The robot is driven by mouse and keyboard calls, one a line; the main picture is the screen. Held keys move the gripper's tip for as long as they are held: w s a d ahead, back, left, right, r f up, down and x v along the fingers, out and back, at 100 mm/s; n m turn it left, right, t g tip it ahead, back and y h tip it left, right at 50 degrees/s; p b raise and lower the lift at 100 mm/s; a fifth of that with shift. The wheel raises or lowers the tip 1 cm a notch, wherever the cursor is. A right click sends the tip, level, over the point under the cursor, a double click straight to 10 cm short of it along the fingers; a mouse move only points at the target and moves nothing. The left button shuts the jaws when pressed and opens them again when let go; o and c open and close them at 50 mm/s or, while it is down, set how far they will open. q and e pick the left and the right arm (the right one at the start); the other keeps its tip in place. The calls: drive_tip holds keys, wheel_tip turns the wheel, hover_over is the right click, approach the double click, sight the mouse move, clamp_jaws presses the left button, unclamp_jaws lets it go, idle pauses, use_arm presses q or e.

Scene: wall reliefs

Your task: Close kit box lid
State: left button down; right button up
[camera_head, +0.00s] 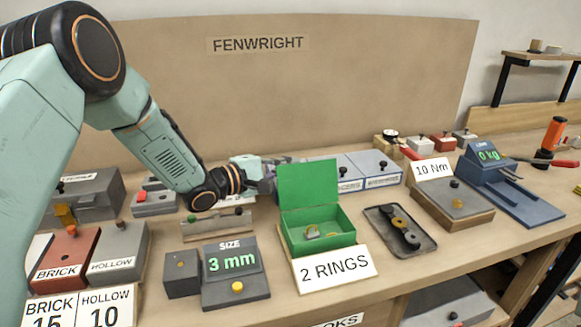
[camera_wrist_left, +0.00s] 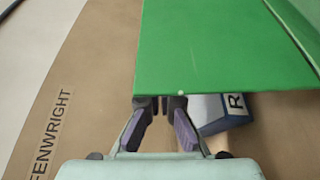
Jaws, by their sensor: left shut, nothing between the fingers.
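The green kit box (camera_head: 318,236) stands on the bench with its lid (camera_head: 308,185) raised upright at the back. Small brass-coloured and grey parts (camera_head: 314,231) lie inside it. A card reading "2 RINGS" (camera_head: 335,267) is in front of the box. My left gripper (camera_head: 275,169) is behind the lid, near its upper left part; the lid hides some of it. In the left wrist view the gripper (camera_wrist_left: 166,104) is shut and empty, its fingertips at the edge of the green lid (camera_wrist_left: 215,50). I cannot tell whether they touch. My right gripper is not in view.
A dark tray with round black parts (camera_head: 400,228) lies right of the box. A size gauge reading "3 mm" (camera_head: 235,272) stands at its left. Blue-grey boxes (camera_head: 375,168) stand behind it. A "10 Nm" block (camera_head: 452,203) and a scale (camera_head: 508,185) are farther right.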

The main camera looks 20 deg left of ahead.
use_arm(q)
drive_tip(key=shift+s+d+r, duration=0.15)
drive_tip(key=shift+s+d, duration=0.35)
drive_tip(key=shift+s, duration=0.2)
drive_tip(key=shift+r, duration=0.1)
drive_tip(key=shift+d, duration=0.15)
